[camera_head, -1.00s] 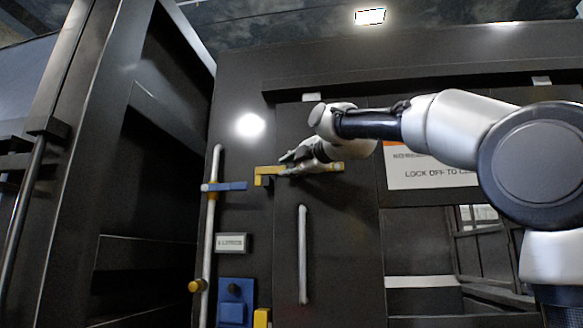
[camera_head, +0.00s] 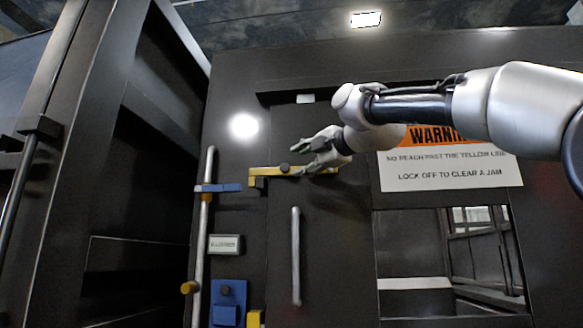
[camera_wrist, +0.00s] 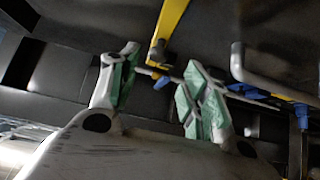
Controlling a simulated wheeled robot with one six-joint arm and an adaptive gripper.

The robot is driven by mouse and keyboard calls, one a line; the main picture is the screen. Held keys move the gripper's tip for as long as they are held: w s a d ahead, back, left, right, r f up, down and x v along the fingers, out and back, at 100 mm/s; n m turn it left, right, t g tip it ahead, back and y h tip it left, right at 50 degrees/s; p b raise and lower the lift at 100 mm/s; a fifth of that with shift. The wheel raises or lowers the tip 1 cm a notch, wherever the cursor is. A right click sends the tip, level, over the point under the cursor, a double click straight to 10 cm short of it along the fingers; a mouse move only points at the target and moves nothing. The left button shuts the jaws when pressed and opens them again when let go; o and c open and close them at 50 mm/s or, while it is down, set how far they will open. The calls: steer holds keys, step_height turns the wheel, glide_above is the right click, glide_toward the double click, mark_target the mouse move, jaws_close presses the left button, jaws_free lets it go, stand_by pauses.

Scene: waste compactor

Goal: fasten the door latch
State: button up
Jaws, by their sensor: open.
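The yellow latch bar (camera_head: 262,171) lies nearly level across the left edge of the dark door panel (camera_head: 335,250), with a dark round knob on it. Its left end is at a small yellow bracket on the frame; I cannot tell whether it is seated there. My gripper (camera_head: 303,155) is open and empty, at the right part of the bar and covering some of it. In the wrist view, the green-padded fingers of my gripper (camera_wrist: 162,60) are spread, with the yellow bar (camera_wrist: 172,22) showing beyond the gap. I cannot tell whether they touch.
A grey vertical handle (camera_head: 296,255) is below the bar. Left of the door are a pale upright rod (camera_head: 203,235) with a blue lever (camera_head: 222,187), a label plate (camera_head: 224,244) and a blue box (camera_head: 229,300). A warning sign (camera_head: 450,165) is at right.

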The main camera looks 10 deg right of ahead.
steer(key=v, duration=0.3)
steer(key=shift+s, duration=0.2)
stand_by(0.3)
steer(key=s+d+f+m+g+h, duration=0.15)
steer(key=f+m, duration=0.35)
steer(key=f, duration=0.5)
steer(key=s+d+f+m+g+h, duration=0.1)
steer(key=f+m+g, duration=0.3)
steer(key=f, duration=0.5)
steer(key=s+d+f+m+g+h, duration=0.1)
steer(key=d+f+m+g, duration=0.1)
steer(key=f+m, duration=0.6)
steer(key=s+d+f+m+g+h, duration=0.1)
steer(key=s+d+f, duration=0.4)
steer(key=s+f, duration=0.5)
steer(key=s+d+f+m+g+h, duration=0.2)
steer(key=s+f, duration=0.8)
steer(key=f, duration=0.5)
steer(key=d+m+g, duration=0.1)
steer(key=d+m, duration=0.1)
steer(key=shift+d+f+m+g, duration=0.3)
steer(key=shift+d+f+g, duration=0.05)
steer(key=shift+f, duration=0.05)
